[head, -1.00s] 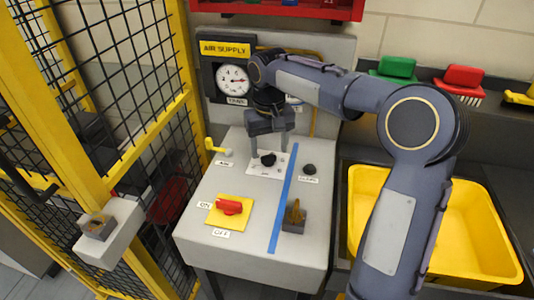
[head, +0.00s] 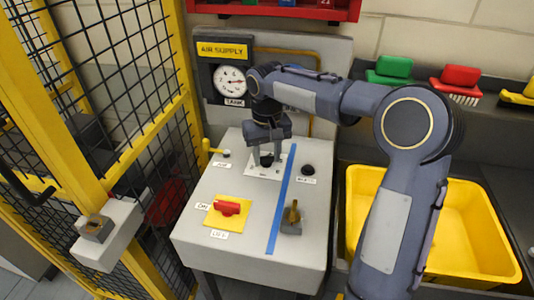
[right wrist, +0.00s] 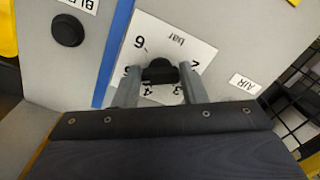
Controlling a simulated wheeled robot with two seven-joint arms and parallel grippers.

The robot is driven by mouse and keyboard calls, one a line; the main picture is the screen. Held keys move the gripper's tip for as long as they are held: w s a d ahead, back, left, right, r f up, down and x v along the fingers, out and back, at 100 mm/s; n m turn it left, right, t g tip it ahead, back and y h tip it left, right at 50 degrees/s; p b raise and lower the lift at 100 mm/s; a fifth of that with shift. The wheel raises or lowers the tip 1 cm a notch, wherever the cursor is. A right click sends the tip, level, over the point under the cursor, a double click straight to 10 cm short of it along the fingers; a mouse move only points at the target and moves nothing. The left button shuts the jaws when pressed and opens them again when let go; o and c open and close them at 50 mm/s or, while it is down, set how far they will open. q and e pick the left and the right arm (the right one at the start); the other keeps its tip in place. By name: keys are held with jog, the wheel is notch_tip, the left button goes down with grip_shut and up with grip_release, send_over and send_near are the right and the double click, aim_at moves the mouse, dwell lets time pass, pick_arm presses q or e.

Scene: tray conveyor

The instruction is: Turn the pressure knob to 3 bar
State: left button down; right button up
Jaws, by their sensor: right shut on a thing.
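The pressure knob (head: 267,158) is small and black, on a white dial plate (head: 258,174) on the grey panel top. In the right wrist view the knob (right wrist: 160,70) sits between my fingers, and the plate (right wrist: 195,48) shows "bar" and several numbers, with 6 and 2 clearest. Fingers hide part of the scale, and I cannot tell which number the knob points to. My right gripper (head: 267,156) points down and is shut on the knob; its fingertips also show in the right wrist view (right wrist: 159,74). My left gripper is out of view.
A yellow lever (head: 211,147) is left of the dial. A black button (head: 307,170) is right of the blue tape (head: 281,200). In front are a red switch (head: 228,208) and a brass piece (head: 294,212). A tank gauge (head: 230,80) is behind; a yellow-framed mesh fence (head: 145,140) is left.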

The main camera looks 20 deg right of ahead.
jog(key=shift+r, duration=0.1)
jog(key=n+p, duration=0.3)
jog(key=n, duration=0.1)
jog(key=shift+d+r+n, duration=0.1)
jog(key=shift+n, duration=0.3)
jog(key=n+p, duration=0.3)
jog(key=n, duration=0.3)
jog(key=shift+w+d, duration=0.1)
jog(key=shift+d, duration=0.05)
jog(key=n+p, duration=0.2)
jog(key=n, duration=0.4)
jog(key=shift+w+n, duration=0.15)
jog(key=shift+n, duration=0.15)
jog(key=n+p, duration=0.1)
jog(key=n, duration=0.2)
jog(key=shift+w+p, duration=0.1)
jog(key=shift+p, duration=0.2)
jog(key=shift+n+p, duration=0.45)
jog(key=shift+n, duration=1.15)
jog(key=o, duration=1)
